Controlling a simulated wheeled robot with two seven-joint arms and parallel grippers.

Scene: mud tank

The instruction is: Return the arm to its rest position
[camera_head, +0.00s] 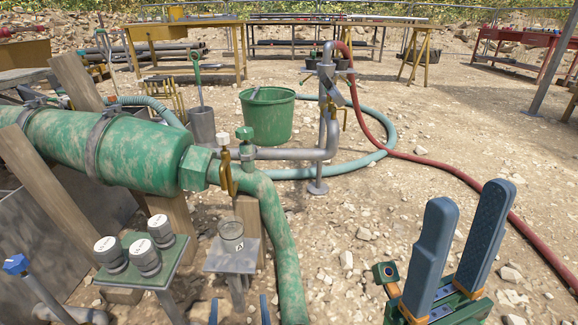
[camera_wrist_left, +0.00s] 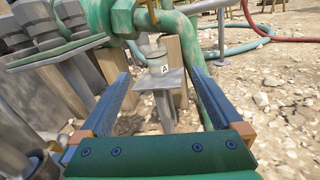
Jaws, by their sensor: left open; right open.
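My left gripper (camera_head: 240,309) shows only as two blue fingertips at the bottom edge of the head view. In the left wrist view its two blue fingers (camera_wrist_left: 160,78) stand wide apart with nothing between them. Beyond and between them in that picture is a small stand marked A (camera_wrist_left: 172,82) with a clear cup (camera_wrist_left: 157,58) on it. My right gripper (camera_head: 468,197) is at the lower right of the head view, its two blue fingers pointing up, apart and empty over gravel. Most of the left arm is hidden below the frame.
A green platform (camera_head: 128,262) holds several lidded jars left of the cup stand (camera_head: 238,258). A large green pipe (camera_head: 110,150) and a valve (camera_head: 225,165) stand behind. A green bucket (camera_head: 267,118) and hoses (camera_head: 390,152) lie further back. Gravel at centre right is open.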

